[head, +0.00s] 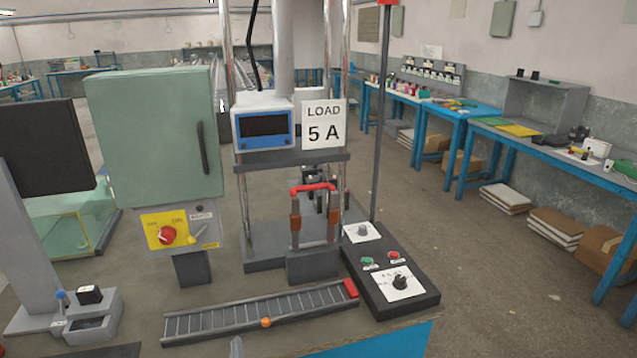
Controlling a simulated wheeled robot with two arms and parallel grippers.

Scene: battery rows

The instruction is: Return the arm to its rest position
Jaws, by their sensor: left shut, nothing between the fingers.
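The rest of my left arm is out of the frame. My right gripper is not in view.
A green cabinet (150,130) with a yellow switch panel (180,231) stands behind the rail. A frame carries a "LOAD 5 A" sign (323,123) and a meter (264,125). A black control box (400,288) is at right. A grey tray unit (90,328) is at left.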

